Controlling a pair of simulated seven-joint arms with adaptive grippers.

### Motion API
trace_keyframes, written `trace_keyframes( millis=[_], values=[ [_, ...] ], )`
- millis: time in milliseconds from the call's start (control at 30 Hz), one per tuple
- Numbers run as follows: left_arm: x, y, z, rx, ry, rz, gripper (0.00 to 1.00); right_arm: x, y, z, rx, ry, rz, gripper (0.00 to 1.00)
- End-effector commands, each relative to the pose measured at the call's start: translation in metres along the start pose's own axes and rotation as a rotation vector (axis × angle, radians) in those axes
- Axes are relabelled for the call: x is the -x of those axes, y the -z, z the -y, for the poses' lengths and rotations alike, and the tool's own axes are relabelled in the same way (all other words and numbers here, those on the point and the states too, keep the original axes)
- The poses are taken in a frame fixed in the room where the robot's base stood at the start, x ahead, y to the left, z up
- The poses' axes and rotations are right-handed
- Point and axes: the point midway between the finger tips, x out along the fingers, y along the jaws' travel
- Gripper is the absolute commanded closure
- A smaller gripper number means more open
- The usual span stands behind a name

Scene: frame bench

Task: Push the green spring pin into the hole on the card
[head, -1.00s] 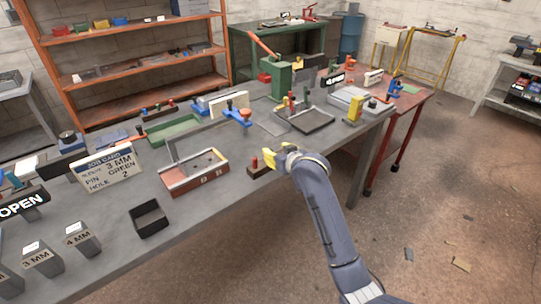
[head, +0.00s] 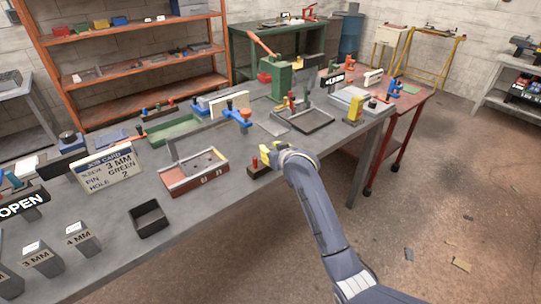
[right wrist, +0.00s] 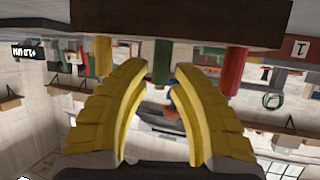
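The green spring pin (right wrist: 162,62) stands in a dark pin block (right wrist: 180,18), between a yellow pin (right wrist: 103,55) and a red pin (right wrist: 235,70); the right wrist view shows them inverted. My right gripper (right wrist: 150,72) is open, with the green pin between its fingertips as seen there; contact cannot be told. In the head view the right gripper (head: 268,153) is at the block (head: 260,171) and hides the green pin. The job card (head: 108,170) reads 3 MM, pin green, hole 2. A red-sided box (head: 195,180) has a top with dark holes. My left gripper is not in view.
An empty black tray (head: 150,219) is at the bench's front edge. Blocks marked 3 MM (head: 40,260) and 4 MM (head: 82,239) and an OPEN sign (head: 22,205) stand at left. A green tray (head: 175,129) lies behind the box.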

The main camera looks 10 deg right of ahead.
Motion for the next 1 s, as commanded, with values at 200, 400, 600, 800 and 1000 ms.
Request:
trace_keyframes(
  millis=[200, 400, 600, 800, 1000],
  values=[
    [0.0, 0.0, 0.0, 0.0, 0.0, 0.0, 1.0, 0.0, 0.0, 0.0, 0.0, 0.0, 0.0, 1.0],
    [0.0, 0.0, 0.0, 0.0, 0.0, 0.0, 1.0, 0.0, 0.0, 0.0, 0.0, 0.0, 0.001, 1.0],
    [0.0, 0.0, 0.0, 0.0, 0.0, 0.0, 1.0, 0.0, 0.0, 0.0, 0.0, 0.0, 0.001, 1.0],
    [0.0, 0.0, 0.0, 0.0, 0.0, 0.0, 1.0, 0.002, 0.004, 0.0, 0.0, 0.0, 0.0, 1.0],
    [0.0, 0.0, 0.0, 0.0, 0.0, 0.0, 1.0, 0.008, 0.021, 0.0, 0.0, -0.001, -0.002, 1.0]
  ],
)
